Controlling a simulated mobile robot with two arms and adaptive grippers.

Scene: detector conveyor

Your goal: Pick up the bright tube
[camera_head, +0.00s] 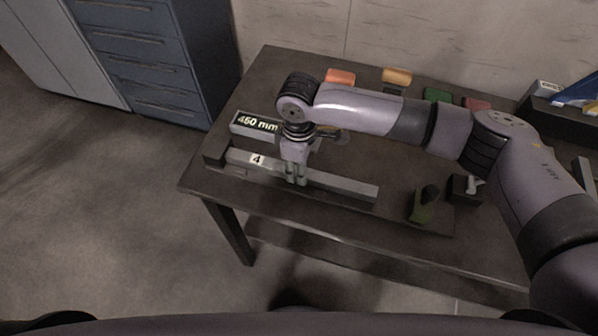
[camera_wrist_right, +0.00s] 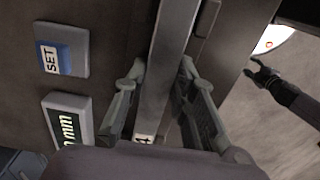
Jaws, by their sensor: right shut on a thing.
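A long light grey bar (camera_head: 345,191), the brightest tube-like thing here, lies along the table's front with a label "4" near its left end. My right gripper (camera_head: 296,176) reaches down onto it left of its middle. In the wrist view, the right gripper's fingers (camera_wrist_right: 160,88) stand on both sides of the bar (camera_wrist_right: 172,45), shut on it. I cannot tell whether the bar is clear of its support. A dark claw (camera_wrist_right: 264,76), apparently my left gripper, shows at the right of the wrist view; its jaws are too small to read.
A "450 mm" display (camera_head: 256,125) stands behind the bar's left end. A blue "SET" button (camera_wrist_right: 62,52) shows in the wrist view. A green-and-dark upright object (camera_head: 422,206) stands right of the bar. Orange (camera_head: 340,76) and tan (camera_head: 397,77) pieces lie at the back.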

